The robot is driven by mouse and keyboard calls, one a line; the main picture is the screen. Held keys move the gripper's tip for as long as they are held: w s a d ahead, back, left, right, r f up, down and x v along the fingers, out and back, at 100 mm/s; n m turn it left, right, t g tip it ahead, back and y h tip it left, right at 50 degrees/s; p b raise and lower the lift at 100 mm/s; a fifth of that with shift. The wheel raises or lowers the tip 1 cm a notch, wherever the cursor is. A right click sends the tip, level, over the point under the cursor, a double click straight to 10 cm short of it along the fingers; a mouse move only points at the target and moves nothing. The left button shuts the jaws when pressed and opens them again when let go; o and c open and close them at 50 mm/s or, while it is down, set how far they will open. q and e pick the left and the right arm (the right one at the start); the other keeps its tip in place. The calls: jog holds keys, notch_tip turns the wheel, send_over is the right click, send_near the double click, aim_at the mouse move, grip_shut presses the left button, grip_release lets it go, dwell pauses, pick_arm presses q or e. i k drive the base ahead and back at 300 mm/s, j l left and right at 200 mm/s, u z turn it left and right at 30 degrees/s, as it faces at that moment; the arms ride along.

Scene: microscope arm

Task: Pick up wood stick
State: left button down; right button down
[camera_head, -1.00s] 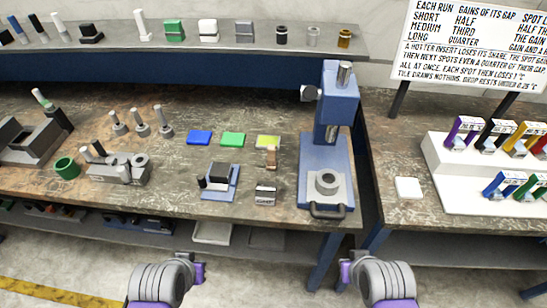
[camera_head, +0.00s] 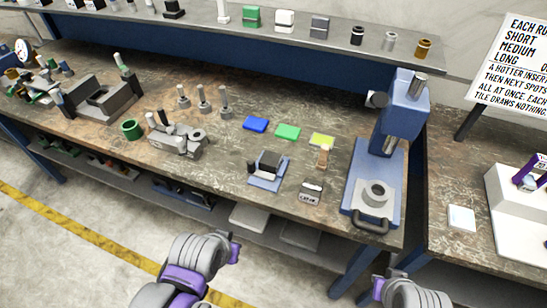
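A small upright tan piece (camera_head: 323,157), which looks like the wood stick, stands on the brown workbench (camera_head: 230,125) just in front of the yellow-green pad (camera_head: 322,140). It is small in the picture, so its exact shape is hard to tell. My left gripper (camera_head: 235,248) is in front of the bench, low in the picture and well apart from the tan piece. My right gripper (camera_head: 377,287) is at the lower right, also in front of the bench and away from it. Neither gripper's finger opening can be made out.
A blue press-like stand (camera_head: 392,135) stands right of the tan piece. A dark block on a blue base (camera_head: 266,170) and a small grey box (camera_head: 311,190) are close by. Blue (camera_head: 255,124) and green (camera_head: 288,132) pads lie behind. Open floor (camera_head: 60,240) is in front.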

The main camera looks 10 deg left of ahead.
aim_at(321, 164)
jog(key=i+j+z, duration=0.1)
jog(key=j, duration=0.25)
jog(key=i+j+z, duration=0.1)
jog(key=i+j, duration=0.3)
jog(key=j, duration=0.3)
jog(key=z, duration=0.05)
